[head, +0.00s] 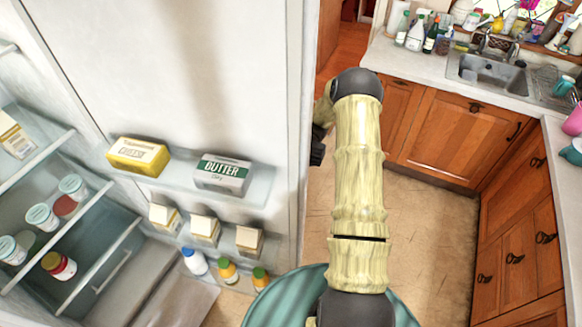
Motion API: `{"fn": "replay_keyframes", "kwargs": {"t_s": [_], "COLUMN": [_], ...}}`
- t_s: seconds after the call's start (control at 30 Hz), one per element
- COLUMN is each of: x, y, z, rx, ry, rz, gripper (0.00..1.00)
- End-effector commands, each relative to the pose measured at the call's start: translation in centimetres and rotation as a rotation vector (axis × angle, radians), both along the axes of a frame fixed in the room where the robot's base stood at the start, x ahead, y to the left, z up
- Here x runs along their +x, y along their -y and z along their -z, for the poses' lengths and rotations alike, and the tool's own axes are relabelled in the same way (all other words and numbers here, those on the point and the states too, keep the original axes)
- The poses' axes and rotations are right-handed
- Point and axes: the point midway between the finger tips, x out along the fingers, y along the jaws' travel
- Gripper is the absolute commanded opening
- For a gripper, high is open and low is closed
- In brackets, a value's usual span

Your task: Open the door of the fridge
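The fridge door (240,75) stands open, with its white inner face and shelves toward me. Its shelves hold a yellow cheese box (138,157), a butter box (222,174), several small cartons and bottles. The fridge (105,262) interior shows at the left, with jars on its shelves. My arm reaches up the middle of the head view, right of the door. A small dark part of my gripper (317,150) shows just right of the door's outer edge; the rest is hidden behind my arm. I cannot tell whether its fingers are open or touching the door.
Wooden cabinets (446,132) with a pale counter run along the back and right. A sink (490,72) and several bottles are on the counter. Tan floor (430,235) lies clear between the door and the right cabinets.

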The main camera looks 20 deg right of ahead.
Motion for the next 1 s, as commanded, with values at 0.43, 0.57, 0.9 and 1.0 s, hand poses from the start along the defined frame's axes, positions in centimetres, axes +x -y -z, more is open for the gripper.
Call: {"fn": "replay_keyframes", "kwargs": {"t_s": [0.43,0.57,0.9,1.0], "x": [0.1,0.0,0.0,0.0], "y": [0.6,0.8,0.9,1.0], "z": [0.0,0.0,-0.3,-1.0], "rx": [0.004,0.004,0.003,0.004], "ry": [0.003,0.002,0.003,0.003], "rz": [0.015,0.02,0.021,0.024], "gripper": [0.23,0.39,0.39,0.39]}}
